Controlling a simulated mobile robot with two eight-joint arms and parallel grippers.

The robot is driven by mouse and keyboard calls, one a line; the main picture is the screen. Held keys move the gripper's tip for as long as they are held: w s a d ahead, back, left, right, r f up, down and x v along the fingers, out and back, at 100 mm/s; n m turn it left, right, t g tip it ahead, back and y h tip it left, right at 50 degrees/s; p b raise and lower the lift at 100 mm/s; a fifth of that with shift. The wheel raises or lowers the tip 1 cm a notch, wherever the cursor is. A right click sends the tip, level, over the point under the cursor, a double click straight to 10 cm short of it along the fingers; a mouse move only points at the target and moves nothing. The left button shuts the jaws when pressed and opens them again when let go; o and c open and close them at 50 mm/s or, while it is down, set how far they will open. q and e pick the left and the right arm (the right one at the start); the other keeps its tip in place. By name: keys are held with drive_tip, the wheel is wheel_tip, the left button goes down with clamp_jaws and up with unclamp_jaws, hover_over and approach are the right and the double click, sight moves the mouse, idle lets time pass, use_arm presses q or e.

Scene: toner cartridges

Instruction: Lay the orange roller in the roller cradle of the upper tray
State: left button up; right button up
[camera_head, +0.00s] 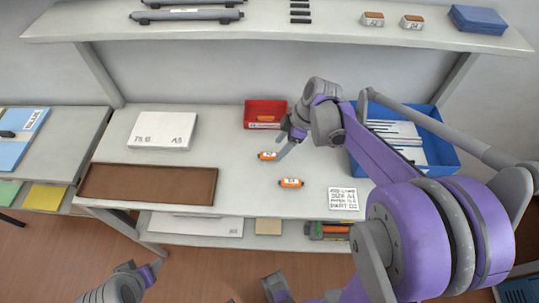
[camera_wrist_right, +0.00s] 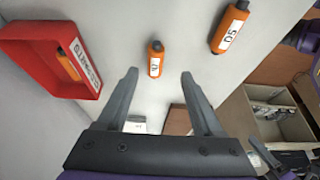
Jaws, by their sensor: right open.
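Two orange rollers with white labels lie on the table in the head view. One (camera_head: 267,155) is nearer the red bin, the other (camera_head: 291,183) nearer the front edge. My right gripper (camera_head: 281,155) is above the table beside the first. In the right wrist view my right gripper (camera_wrist_right: 160,74) is open and empty, and the nearer-bin roller (camera_wrist_right: 155,60) shows beyond its fingertips, apart from them. The second roller (camera_wrist_right: 229,28) is labelled D5. My left gripper (camera_head: 156,264) is low at the bottom left; its jaws are unclear. I cannot make out a roller cradle or upper tray.
A red bin (camera_head: 250,106) stands at the back; the wrist view shows an orange item (camera_wrist_right: 68,53) inside. A blue crate (camera_head: 437,122) holds papers at the right. A brown board (camera_head: 148,184) lies at the left. A shelf (camera_head: 270,31) bears dark cartridges (camera_head: 187,16).

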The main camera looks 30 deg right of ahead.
sight(271, 154)
drive_tip(key=x, duration=0.5)
drive_tip(key=shift+w+f, duration=0.3)
drive_tip(key=shift+w, duration=0.2)
clamp_jaws()
